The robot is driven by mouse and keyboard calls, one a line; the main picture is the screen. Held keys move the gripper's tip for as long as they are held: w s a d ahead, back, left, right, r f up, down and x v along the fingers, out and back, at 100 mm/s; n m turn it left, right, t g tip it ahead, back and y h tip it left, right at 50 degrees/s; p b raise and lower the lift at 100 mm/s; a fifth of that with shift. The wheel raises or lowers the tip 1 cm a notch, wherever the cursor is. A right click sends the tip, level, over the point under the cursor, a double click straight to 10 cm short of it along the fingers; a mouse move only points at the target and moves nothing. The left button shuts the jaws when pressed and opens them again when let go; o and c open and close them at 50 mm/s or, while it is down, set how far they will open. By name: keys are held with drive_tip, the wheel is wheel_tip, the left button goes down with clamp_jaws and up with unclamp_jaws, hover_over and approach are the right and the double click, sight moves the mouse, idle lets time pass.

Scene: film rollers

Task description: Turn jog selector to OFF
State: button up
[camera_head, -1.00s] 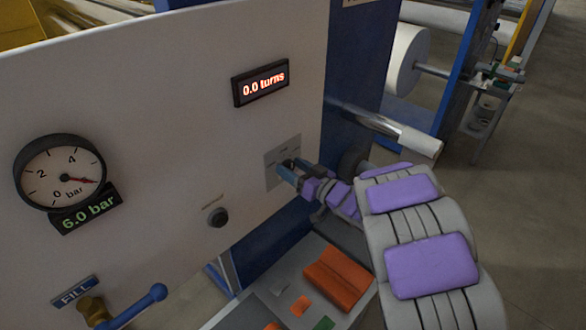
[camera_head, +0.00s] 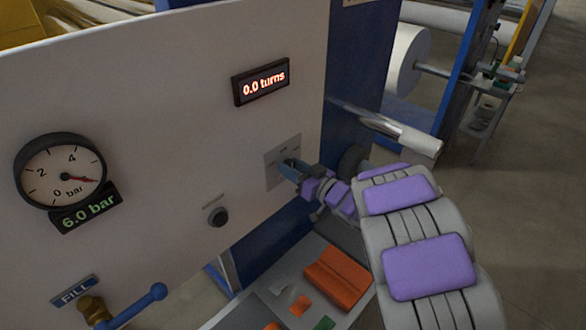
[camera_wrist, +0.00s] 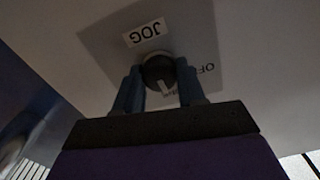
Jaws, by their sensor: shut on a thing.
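The jog selector is a dark round knob (camera_wrist: 160,70) with a white pointer line, on a grey plate (camera_head: 283,148) on the white panel. In the wrist view the knob sits between the two blue fingers of my gripper (camera_wrist: 160,84), which is shut on it. The pointer line is toward the bottom of that view, near a small label partly hidden by my gripper. In the head view my gripper (camera_head: 290,169) covers the knob.
A black button (camera_head: 215,216) is left of the plate. A blue-handled valve (camera_head: 140,304) is at lower left. A metal roller (camera_head: 385,127) juts out to the right.

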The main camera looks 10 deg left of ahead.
drive_tip(key=shift+f+n+b, duration=0.2)
drive_tip(key=shift+n+b, duration=3.5)
drive_tip(key=shift+n, duration=2)
drive_tip(key=o, duration=1.1)
drive_tip(key=shift+r, duration=0.1)
drive_tip(key=shift+c, duration=0.2)
